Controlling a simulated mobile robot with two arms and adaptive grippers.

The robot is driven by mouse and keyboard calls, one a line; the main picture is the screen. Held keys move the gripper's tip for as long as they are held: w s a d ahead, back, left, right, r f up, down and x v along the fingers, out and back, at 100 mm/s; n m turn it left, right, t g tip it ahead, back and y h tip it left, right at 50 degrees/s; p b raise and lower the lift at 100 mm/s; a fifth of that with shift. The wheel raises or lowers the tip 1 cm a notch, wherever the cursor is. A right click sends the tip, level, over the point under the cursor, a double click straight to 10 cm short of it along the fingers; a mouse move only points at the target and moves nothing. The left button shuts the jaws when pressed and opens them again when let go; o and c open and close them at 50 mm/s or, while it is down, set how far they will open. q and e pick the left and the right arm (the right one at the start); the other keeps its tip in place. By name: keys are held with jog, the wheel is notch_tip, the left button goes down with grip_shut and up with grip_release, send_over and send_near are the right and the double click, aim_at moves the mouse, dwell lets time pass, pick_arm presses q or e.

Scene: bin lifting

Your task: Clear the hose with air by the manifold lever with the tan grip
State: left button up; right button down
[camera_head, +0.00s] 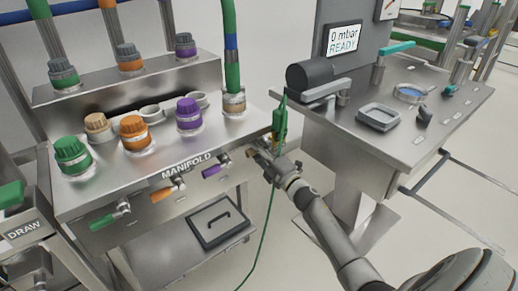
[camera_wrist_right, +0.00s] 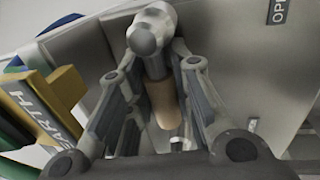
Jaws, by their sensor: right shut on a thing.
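The steel manifold (camera_head: 150,180) stands at left with a row of levers on its front: green grip (camera_head: 102,222), orange grip (camera_head: 162,194), purple grip (camera_head: 211,171) and, at the right end, the tan grip (camera_head: 251,153). My right gripper (camera_head: 262,158) is at the tan lever, partly covering it. In the right wrist view the tan grip (camera_wrist_right: 163,103) lies between the two fingers, and my gripper is shut on it. A green and blue hose (camera_head: 232,60) comes down to the tan-ringed port (camera_head: 234,104) above. My left gripper is out of view.
A green clamp (camera_head: 280,125) with a thin green cable hangs close beside my right gripper; a yellow EARTH tag (camera_wrist_right: 52,105) shows in the wrist view. A steel bench (camera_head: 400,140) stands at right, with a display (camera_head: 344,39) reading 0 mbar READY.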

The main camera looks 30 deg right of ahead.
jog(key=c, duration=1.3)
grip_release()
jog(key=shift+s+f, duration=0.2)
jog(key=shift+s, duration=0.3)
jog(key=v, duration=1.1)
jog(key=shift+d+r, duration=0.1)
jog(key=shift+d, duration=0.05)
